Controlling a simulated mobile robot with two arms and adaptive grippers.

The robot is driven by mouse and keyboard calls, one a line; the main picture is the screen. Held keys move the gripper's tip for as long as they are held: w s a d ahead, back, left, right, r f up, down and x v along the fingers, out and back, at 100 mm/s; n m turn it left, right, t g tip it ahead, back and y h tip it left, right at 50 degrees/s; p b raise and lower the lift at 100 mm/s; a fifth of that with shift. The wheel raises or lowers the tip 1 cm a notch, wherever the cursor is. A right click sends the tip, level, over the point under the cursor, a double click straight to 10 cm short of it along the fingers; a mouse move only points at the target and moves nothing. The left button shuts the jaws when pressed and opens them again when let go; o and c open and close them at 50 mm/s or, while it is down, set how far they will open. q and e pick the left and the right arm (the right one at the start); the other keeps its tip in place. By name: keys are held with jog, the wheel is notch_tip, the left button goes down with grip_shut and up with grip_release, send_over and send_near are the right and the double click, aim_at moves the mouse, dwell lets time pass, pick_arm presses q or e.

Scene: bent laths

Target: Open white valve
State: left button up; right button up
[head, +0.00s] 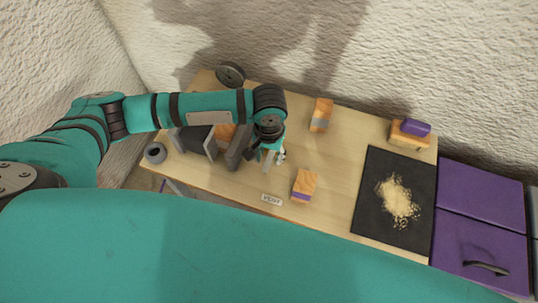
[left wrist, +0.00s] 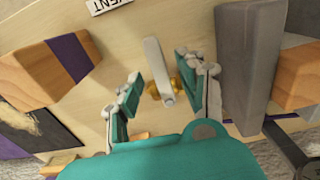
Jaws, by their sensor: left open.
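The white valve shows in the left wrist view as a flat white lever (left wrist: 155,62) on a brass fitting (left wrist: 163,90). In the head view the lever (head: 272,171) is a small pale strip just below my left gripper. My left gripper (head: 269,156) is over the table. In the left wrist view its two teal fingers (left wrist: 158,92) are open, one on each side of the valve, with gaps to the lever. The lever points toward the VENT label (left wrist: 108,4), which also shows in the head view (head: 272,199). My right gripper is not in view.
A wood block with a purple band (head: 304,186) stands right of the valve. A grey upright block (left wrist: 250,65) is close on its other side. Another wood block (head: 320,115) stands behind. A black mat (head: 368,190) with crumbs lies at the right, beside purple cabinets (head: 481,206).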

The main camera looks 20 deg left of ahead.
pick_arm(q)
jog(key=shift+f, duration=0.5)
grip_shut()
